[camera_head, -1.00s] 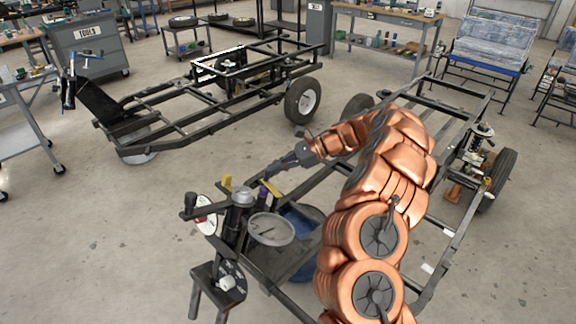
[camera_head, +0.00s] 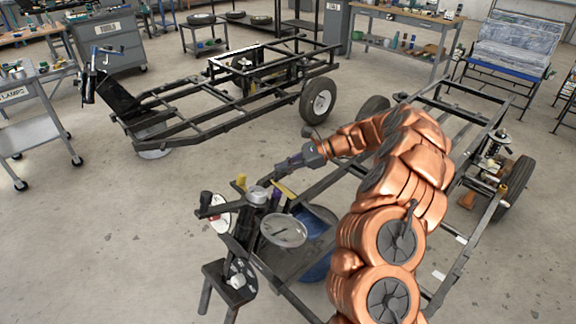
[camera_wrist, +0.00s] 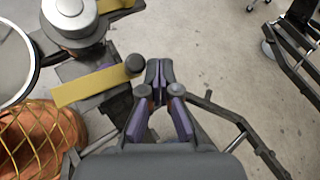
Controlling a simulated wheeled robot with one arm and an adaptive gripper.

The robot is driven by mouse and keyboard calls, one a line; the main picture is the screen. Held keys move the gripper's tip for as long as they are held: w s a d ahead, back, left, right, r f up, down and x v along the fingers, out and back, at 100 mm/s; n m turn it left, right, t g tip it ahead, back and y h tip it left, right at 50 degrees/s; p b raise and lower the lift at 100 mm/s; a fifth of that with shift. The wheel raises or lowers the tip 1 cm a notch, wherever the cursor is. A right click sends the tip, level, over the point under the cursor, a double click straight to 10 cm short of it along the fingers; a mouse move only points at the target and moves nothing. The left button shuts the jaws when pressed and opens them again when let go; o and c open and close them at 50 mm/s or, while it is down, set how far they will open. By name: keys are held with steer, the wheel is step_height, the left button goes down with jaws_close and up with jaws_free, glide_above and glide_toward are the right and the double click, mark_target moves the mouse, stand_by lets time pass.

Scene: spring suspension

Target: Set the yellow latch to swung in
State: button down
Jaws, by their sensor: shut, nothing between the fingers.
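The yellow latch (camera_wrist: 92,87) is a flat bar with a dark round knob (camera_wrist: 134,64) at its right end in the wrist view. It also shows in the head view (camera_head: 285,190), beside the suspension post with a silver cap (camera_head: 257,194). My gripper (camera_wrist: 160,68) is shut and empty, its purple-sided fingers just right of the knob. I cannot tell whether they touch it. In the head view my gripper (camera_head: 279,168) is just above and behind the latch. The latch's pivot is not clear.
A round grey disc (camera_head: 283,231) and a blue tub (camera_head: 318,232) sit near the post. Black frame rails (camera_head: 440,270) surround my arm. A second chassis (camera_head: 215,110) stands behind. Bare floor (camera_wrist: 225,75) shows right of my gripper in the wrist view.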

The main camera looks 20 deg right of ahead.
stand_by(0.3)
steer(key=w+d+r, duration=0.1)
steer(key=w+d, duration=0.3)
steer(key=d, duration=0.8)
steer(key=shift+d+r+b, duration=0.15)
steer(key=shift+r+b, duration=0.15)
steer(key=shift+b, duration=0.15)
steer(key=shift+w, duration=0.1)
steer(key=shift+r, duration=0.1)
stand_by(0.4)
